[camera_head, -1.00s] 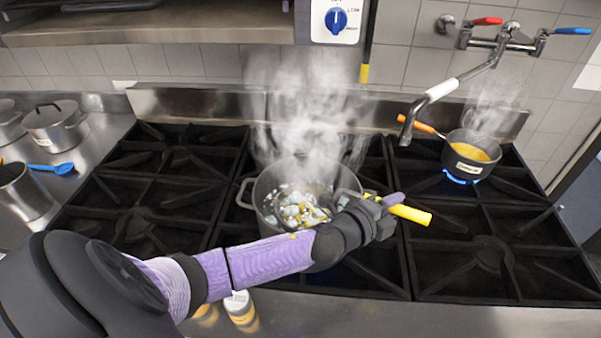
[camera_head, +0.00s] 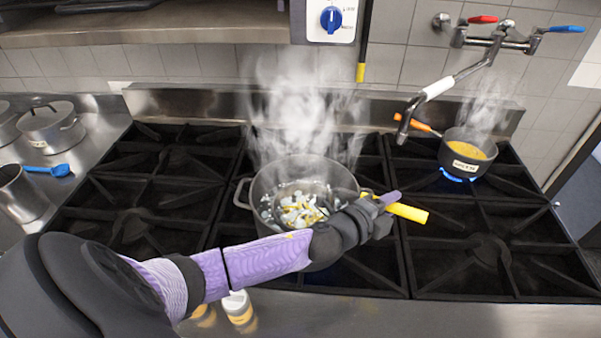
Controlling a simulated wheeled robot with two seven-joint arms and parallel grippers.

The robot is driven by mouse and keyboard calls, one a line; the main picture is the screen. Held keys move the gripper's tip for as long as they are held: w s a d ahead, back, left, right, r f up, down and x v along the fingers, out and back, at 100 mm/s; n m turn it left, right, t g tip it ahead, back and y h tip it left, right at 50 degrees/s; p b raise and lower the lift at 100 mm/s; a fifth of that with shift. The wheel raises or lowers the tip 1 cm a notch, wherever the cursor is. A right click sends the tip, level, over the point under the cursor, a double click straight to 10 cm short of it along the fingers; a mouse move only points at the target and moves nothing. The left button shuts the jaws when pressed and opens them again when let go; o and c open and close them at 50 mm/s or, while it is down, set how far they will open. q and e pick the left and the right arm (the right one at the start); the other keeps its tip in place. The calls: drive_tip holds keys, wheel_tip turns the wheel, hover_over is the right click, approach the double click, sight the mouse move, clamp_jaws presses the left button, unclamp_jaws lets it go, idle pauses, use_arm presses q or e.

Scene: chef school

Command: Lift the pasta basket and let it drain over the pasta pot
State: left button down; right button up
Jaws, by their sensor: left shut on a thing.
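The pasta pot (camera_head: 244,196) is a large grey metal pot on the middle of the stove, with thick steam rising from it. The pasta basket (camera_head: 330,192) is inside the pot, its rim seeming to lie below the pot's rim, with pale and yellow pasta (camera_head: 300,210) showing inside. Its yellow handle (camera_head: 411,213) sticks out over the pot's right side. My left gripper (camera_head: 381,211) is shut on that handle, just right of the pot. My left arm hides the pot's front and part of the basket. My right gripper is not in view.
A small saucepan (camera_head: 463,165) with yellow contents and an orange handle steams over a blue flame at right. A jointed tap (camera_head: 440,88) reaches over the stove. Left burners are empty.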

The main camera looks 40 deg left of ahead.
use_arm(q)
wheel_tip(320, 180, up, 10)
drive_tip(key=p, duration=0.5)
drive_tip(key=shift+r, duration=0.15)
wheel_tip(320, 180, up, 5)
drive_tip(key=p, duration=0.5)
idle(4.2)
wheel_tip(320, 180, up, 4)
drive_tip(key=p, duration=0.4)
